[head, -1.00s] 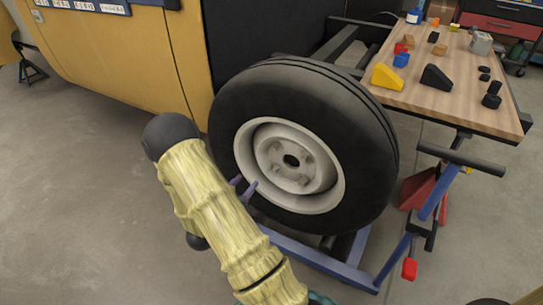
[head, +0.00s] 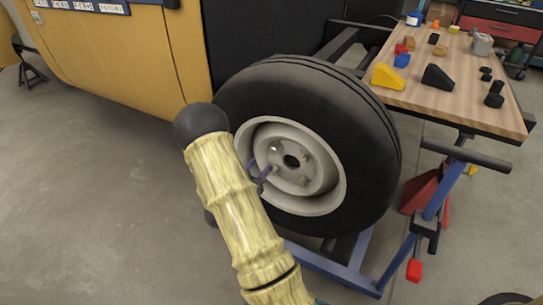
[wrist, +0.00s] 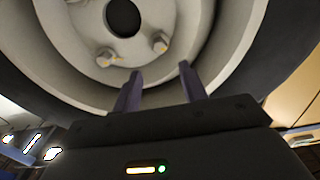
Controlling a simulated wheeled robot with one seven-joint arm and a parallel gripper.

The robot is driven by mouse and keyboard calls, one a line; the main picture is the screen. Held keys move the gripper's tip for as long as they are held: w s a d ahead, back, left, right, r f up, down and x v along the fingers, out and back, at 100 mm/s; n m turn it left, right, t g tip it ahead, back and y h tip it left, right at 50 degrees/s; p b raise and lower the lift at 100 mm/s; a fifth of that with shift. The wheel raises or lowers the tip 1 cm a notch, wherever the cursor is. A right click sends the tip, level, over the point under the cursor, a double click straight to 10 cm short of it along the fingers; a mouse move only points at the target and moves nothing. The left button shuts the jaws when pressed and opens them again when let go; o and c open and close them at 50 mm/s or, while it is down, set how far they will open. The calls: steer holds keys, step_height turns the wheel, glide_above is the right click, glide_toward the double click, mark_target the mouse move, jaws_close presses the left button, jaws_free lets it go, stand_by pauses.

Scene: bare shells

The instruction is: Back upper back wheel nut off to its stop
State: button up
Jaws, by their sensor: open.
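The wheel (head: 240,105), a black tyre around a pale steel rim, stands at mid-frame in the head view, with a dark hole at its hub. Small nuts sit around that hole, one of them at the upper left of the hub (head: 274,150). My gripper (head: 260,173) is at the left part of the rim, its purple fingers partly hidden by my wrist. In the wrist view, my open gripper (wrist: 161,71) faces the hub. One nut (wrist: 160,43) appears just beyond the gap between the fingertips, and another nut (wrist: 105,57) lies left of it. Nothing is held.
A yellow vehicle body (head: 150,50) is left of the wheel. A blue stand (head: 335,268) with an upright post and red knob is below and right. A wooden bench (head: 460,95) with blocks and small parts is at the upper right. The floor at left is clear.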

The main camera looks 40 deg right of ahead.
mark_target(273, 150)
steer(key=b+x, duration=0.2)
steer(key=x, duration=0.7)
steer(key=shift+d+b, duration=0.1)
steer(key=shift+b, duration=0.25)
jaws_close()
